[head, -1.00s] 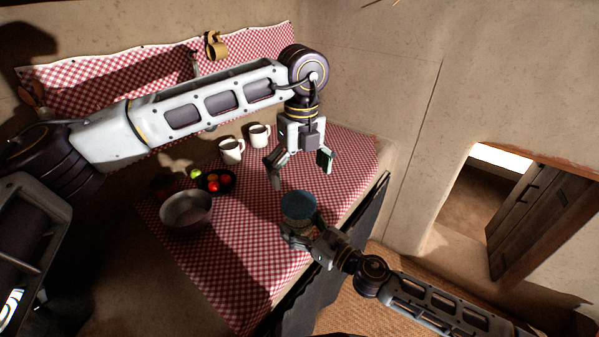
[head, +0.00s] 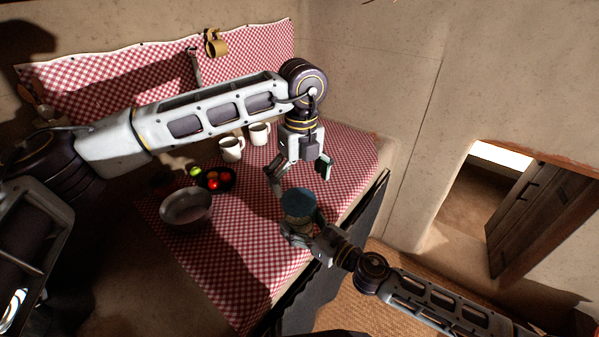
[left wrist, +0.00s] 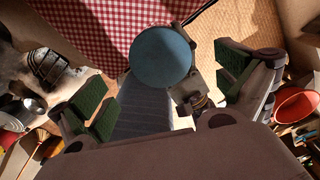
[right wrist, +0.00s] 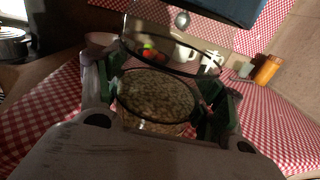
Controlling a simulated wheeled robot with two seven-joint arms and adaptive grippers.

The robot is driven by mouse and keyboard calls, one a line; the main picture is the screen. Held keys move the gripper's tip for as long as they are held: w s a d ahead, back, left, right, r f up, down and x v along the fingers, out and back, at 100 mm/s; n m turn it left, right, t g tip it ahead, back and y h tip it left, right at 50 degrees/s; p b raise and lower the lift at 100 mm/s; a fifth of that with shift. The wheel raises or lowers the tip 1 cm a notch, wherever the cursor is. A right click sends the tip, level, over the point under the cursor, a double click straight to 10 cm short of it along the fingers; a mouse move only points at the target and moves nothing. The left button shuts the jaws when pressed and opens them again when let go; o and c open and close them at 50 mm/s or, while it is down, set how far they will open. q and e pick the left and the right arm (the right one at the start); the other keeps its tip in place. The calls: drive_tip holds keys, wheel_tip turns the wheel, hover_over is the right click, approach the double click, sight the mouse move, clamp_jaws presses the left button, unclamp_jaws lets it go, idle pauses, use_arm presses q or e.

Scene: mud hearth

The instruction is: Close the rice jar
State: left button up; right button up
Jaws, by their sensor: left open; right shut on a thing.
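The rice jar is clear glass with pale grain inside (right wrist: 157,97). My right gripper (right wrist: 165,108) is shut around its sides. In the head view the jar (head: 299,224) is above the counter's front edge, with my right gripper (head: 302,236) around it. A round blue lid (head: 298,202) is at its top. My left gripper (head: 299,180) is open just above the lid. The left wrist view shows the lid (left wrist: 161,58) between and beyond its fingers.
A red-checked cloth (head: 225,250) covers the counter. A grey bowl (head: 186,210), a dark plate of fruit (head: 228,186) and two white mugs (head: 231,150) (head: 259,134) stand to the left and behind. A wall rises behind the counter.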

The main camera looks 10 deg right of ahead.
sight(299, 199)
use_arm(q)
drive_tip(key=shift+f, duration=2.6)
drive_tip(key=shift+c, duration=0.4)
drive_tip(key=c, duration=1)
drive_tip(key=shift+m, duration=0.3)
